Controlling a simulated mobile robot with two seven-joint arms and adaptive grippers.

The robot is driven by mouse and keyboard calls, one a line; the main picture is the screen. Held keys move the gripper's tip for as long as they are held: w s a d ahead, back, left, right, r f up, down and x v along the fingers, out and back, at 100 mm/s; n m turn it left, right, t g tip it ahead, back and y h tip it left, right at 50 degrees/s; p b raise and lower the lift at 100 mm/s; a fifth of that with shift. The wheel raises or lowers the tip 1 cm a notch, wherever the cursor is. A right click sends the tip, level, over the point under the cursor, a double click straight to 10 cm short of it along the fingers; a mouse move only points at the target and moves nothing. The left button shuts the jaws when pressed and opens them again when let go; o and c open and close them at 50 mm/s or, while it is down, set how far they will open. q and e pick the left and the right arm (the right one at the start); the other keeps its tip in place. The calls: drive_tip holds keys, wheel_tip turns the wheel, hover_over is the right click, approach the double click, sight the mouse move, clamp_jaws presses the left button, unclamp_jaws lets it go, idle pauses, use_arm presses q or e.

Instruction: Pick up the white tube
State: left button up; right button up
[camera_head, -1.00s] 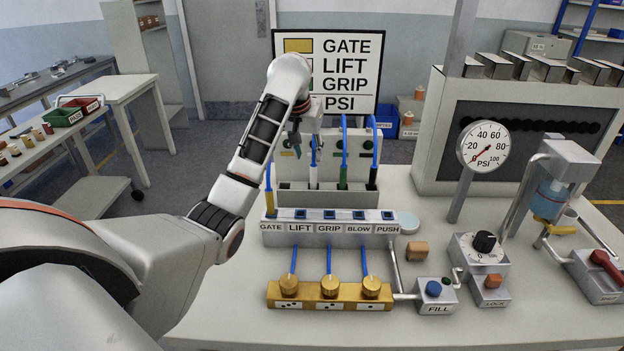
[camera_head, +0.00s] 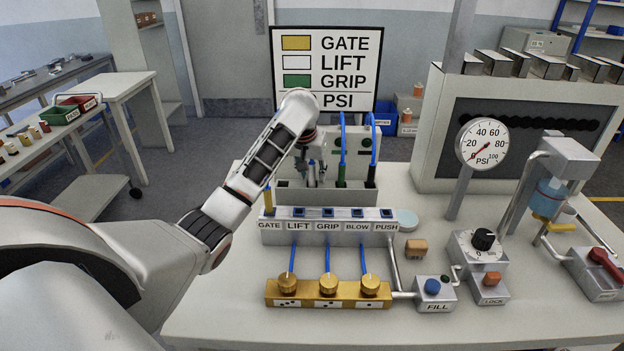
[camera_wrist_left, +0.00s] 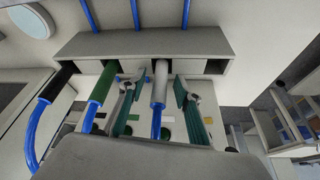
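The white tube (camera_wrist_left: 160,84) stands in a slot of the grey rack (camera_wrist_left: 140,43), with a blue hose running from its end. My left gripper (camera_wrist_left: 159,88) is open, with one finger on each side of the tube. A small gap shows on both sides, so the fingers do not grip it. In the head view, my left gripper (camera_head: 312,172) is low at the rack and largely hides the white tube. My right gripper is not in view.
In the same rack, the green tube (camera_head: 341,178) and the black tube (camera_head: 371,178) stand to the right. The yellow tube (camera_head: 268,199) stands in the GATE socket of the labelled block (camera_head: 328,239). A sign (camera_head: 327,70) stands behind.

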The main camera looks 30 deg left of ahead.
use_arm(q)
clamp_jaws()
drive_tip(key=shift+r, duration=0.15)
